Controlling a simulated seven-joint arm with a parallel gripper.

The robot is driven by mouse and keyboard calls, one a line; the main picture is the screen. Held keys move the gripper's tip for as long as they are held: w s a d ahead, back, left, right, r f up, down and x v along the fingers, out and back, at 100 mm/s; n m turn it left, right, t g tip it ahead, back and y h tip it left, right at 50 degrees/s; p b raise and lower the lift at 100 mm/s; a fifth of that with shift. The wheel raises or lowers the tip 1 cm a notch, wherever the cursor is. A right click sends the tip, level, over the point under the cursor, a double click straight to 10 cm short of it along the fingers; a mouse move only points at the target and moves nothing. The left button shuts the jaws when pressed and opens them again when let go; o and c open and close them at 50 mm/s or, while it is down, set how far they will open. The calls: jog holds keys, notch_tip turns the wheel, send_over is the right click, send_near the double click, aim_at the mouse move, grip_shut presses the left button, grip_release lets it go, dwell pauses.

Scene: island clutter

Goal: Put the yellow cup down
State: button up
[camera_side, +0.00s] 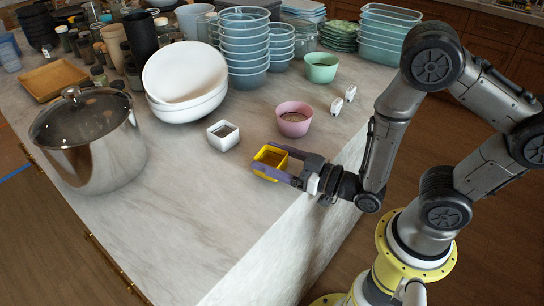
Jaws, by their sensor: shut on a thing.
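The yellow cup (271,156) is a small square cup near the front edge of the marble island. My gripper (268,163) reaches in from the right and is shut on the yellow cup, with its purple fingers along the cup's sides. The cup looks upright. It is at or just above the counter; I cannot tell whether its base touches. Part of the cup's near side is hidden by a finger.
A white square cup (223,136) stands left of the yellow cup, and a pink bowl (293,121) stands behind it. A steel pot (95,145), white bowls (186,78) and a green bowl (321,68) are farther off. The marble counter (190,215) in front is clear.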

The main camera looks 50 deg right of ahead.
aim_at(283, 167)
jog(key=shift+f, duration=0.7)
dwell(0.7)
jog(key=o, duration=1.3)
jog(key=s, duration=0.2)
jog(key=shift+s+d, duration=0.25)
jog(key=shift+s, duration=0.1)
notch_tip(283, 167, up, 6)
jog(key=shift+s+f, duration=0.15)
jog(key=shift+f, duration=0.05)
jog(key=shift+r, duration=0.75)
